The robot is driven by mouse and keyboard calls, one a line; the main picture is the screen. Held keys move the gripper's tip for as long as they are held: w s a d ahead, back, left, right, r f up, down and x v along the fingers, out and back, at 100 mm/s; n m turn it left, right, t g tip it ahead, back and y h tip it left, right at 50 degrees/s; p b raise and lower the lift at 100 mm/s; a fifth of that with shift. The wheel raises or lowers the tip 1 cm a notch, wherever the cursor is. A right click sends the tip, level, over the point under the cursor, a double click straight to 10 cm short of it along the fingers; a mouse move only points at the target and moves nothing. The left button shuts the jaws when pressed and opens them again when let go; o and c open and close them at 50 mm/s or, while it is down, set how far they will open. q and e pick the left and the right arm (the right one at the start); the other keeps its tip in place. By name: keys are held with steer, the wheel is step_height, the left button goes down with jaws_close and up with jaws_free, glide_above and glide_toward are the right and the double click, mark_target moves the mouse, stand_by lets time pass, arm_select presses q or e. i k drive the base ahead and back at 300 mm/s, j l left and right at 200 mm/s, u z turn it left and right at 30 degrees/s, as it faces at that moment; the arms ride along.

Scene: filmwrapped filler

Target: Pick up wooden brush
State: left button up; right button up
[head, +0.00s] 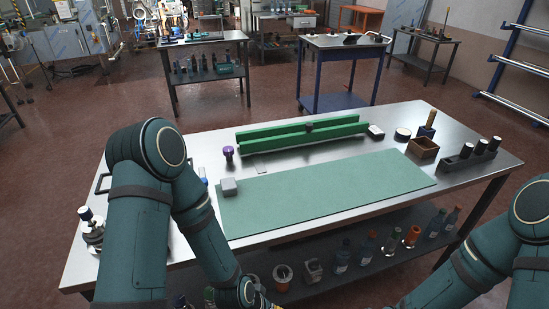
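An upright item with a tan, wood-coloured top and a dark blue lower part (428,125) stands at the back right of the metal table (150,255). It may be the wooden brush, but it is too small to be sure. It stands just behind a small open brown box (424,147). My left arm comes in over the table's left side and bends down to the bottom edge. My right arm crosses the lower right corner.
A green mat (330,190) covers the table's middle, with a grey block (229,187) on its left corner. A green rail fixture (300,134) lies behind it. A dark rack (470,158) with black-capped items stands right.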

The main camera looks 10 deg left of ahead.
mark_target(431, 118)
steer(key=z, duration=1.75)
steer(key=i+z, duration=0.3)
steer(key=i, duration=2.45)
steer(key=i+l, duration=0.1)
steer(key=i, duration=1.35)
steer(key=i+u, duration=0.1)
steer(key=u, duration=0.35)
steer(key=i+u, duration=0.1)
steer(key=u, duration=0.35)
steer(key=i+l+u, duration=0.1)
steer(key=u, duration=2)
